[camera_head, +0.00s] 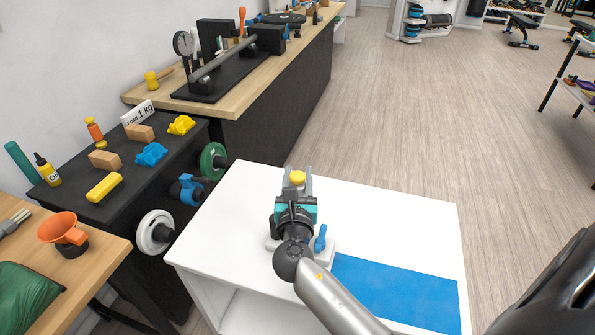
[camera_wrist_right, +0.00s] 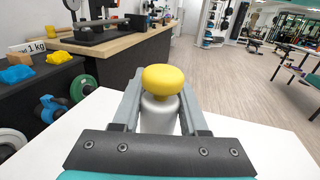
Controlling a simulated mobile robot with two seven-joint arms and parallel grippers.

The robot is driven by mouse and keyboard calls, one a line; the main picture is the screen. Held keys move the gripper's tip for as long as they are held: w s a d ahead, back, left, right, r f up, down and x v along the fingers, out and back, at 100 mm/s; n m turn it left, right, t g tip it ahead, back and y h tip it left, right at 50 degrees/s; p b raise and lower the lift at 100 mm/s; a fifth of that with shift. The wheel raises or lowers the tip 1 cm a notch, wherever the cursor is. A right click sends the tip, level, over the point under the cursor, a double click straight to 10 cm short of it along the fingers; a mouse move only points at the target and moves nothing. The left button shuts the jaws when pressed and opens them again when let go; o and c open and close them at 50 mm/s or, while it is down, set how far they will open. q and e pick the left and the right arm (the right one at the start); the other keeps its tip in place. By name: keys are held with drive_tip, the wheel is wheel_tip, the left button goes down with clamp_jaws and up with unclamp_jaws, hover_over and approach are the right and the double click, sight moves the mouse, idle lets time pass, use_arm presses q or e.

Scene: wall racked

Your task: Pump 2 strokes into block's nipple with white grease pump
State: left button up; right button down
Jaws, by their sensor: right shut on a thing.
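My right gripper (camera_head: 298,184) is over the white table, its fingers pointing away from me. It is shut on a pale grey-white cylinder with a rounded yellow top (camera_head: 297,176). In the right wrist view the yellow top (camera_wrist_right: 162,79) stands above the cylinder (camera_wrist_right: 159,114), between the two fingers. I cannot tell for sure whether this is the white grease pump. A pale block-like base (camera_head: 326,254) with an upright blue part (camera_head: 320,238) sits on the table beside and partly behind my wrist. No nipple can be made out. My left gripper is not in view.
The white table (camera_head: 430,215) has free room to the right and a blue mat (camera_head: 395,295) in front. A black bench (camera_head: 95,205) with blocks and bottles stands left, with round green (camera_head: 213,162) and white (camera_head: 154,232) discs at its side. A wooden-topped bench (camera_head: 250,82) stands behind.

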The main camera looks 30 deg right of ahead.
idle(0.4)
drive_tip(key=shift+r, duration=0.1)
wheel_tip(320, 180, down, 8)
drive_tip(key=b, duration=0.6)
drive_tip(key=shift+f+b, duration=0.55)
drive_tip(key=shift+f, duration=0.15)
idle(1.4)
drive_tip(key=shift+r+p, duration=0.6)
drive_tip(key=shift+p, duration=0.15)
drive_tip(key=shift+f+b, duration=0.4)
drive_tip(key=shift+f, duration=0.2)
idle(1.3)
